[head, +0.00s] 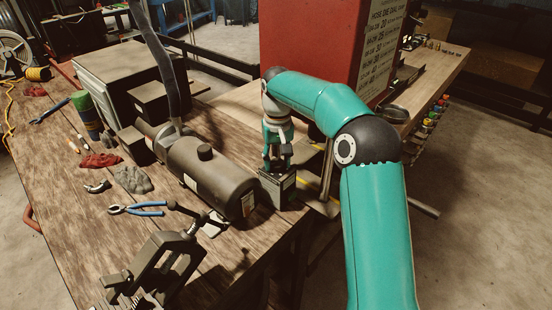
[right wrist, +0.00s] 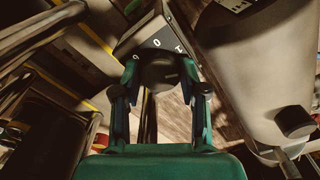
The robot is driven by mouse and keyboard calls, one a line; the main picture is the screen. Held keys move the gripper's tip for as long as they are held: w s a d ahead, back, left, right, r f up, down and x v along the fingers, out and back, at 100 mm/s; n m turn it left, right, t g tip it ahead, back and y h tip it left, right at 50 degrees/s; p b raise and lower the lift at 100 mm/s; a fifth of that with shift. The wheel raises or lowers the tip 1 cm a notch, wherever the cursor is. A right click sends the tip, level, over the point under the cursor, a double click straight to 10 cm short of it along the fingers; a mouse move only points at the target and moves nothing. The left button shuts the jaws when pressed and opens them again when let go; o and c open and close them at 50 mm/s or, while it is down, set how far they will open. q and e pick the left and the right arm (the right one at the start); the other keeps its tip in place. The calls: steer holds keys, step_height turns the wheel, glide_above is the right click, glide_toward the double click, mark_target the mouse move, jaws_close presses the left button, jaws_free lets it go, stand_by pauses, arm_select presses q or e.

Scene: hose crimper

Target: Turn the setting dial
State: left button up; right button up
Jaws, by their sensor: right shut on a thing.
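The setting dial (right wrist: 158,72) is a dark round knob in the right wrist view. It sits on a grey box face with pale marks (right wrist: 155,42). My right gripper (right wrist: 160,78) has its two fingers on either side of the knob, shut on it. In the head view my right gripper (head: 278,162) points down onto a small dark box (head: 277,188) at the bench edge, and the fingers largely hide the dial there. I cannot read the setting. My left gripper is not in view.
A dark cylindrical tank (head: 212,175) lies close left of the dial box. A large red cabinet (head: 312,45) stands behind. Blue-handled pliers (head: 140,209), red rags (head: 98,161) and a vise (head: 160,262) are on the wooden bench.

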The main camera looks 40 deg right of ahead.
mark_target(277, 163)
steer(key=n, duration=0.5)
steer(key=shift+n+p, duration=0.3)
stand_by(0.4)
steer(key=o, duration=1.1)
steer(key=shift+o, duration=0.2)
steer(key=shift+r, duration=0.1)
step_height(277, 163, up, 12)
